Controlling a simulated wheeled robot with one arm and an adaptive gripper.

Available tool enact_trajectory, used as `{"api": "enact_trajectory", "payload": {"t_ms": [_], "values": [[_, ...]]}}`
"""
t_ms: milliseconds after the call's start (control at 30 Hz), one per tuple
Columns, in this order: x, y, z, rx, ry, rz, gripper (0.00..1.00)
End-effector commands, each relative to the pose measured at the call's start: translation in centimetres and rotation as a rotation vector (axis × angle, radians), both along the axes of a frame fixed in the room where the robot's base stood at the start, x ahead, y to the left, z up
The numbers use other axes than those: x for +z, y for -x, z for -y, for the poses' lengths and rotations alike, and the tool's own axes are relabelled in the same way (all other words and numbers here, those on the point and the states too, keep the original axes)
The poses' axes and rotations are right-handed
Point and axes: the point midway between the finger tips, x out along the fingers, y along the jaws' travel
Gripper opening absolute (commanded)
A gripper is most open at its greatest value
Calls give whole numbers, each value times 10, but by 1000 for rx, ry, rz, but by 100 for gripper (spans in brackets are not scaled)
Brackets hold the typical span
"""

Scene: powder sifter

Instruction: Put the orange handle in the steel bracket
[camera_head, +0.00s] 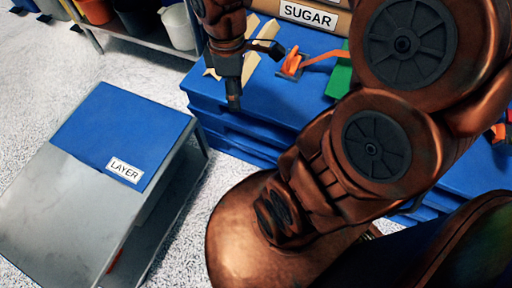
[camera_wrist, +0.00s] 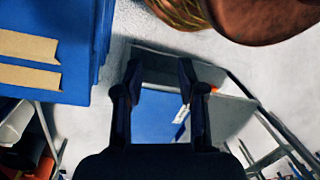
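An orange handle-like part (camera_head: 292,62) is on the blue table, with an orange strip running right from it. A small grey metal piece lies under and around it; I cannot tell whether this is the steel bracket. My gripper (camera_head: 233,94) hangs left of the orange part, near the table's left edge, pointing down. In the wrist view my gripper (camera_wrist: 159,74) has its two fingers apart, with nothing between them but the distant floor and low table. My arm hides much of the blue table in the head view.
A grey table with a blue top patch (camera_head: 125,130), labelled LAYER, stands at left. The blue table (camera_head: 265,88) carries a SUGAR box (camera_head: 310,14), a green block (camera_head: 339,82) and tan strips (camera_wrist: 28,76). Bins (camera_head: 178,27) stand on a shelf behind. Speckled floor lies between.

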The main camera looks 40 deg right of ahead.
Motion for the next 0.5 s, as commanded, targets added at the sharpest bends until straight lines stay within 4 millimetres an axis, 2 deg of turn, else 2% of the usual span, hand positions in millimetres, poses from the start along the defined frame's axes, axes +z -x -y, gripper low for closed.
{"api": "enact_trajectory", "payload": {"t_ms": [100, 300, 400, 500], "values": [[-4, 36, -19, -190, 51, -62, 40], [-11, 93, -39, -524, 150, -148, 40], [-14, 113, -44, -652, 191, -176, 40], [-17, 126, -46, -740, 220, -194, 40]]}}
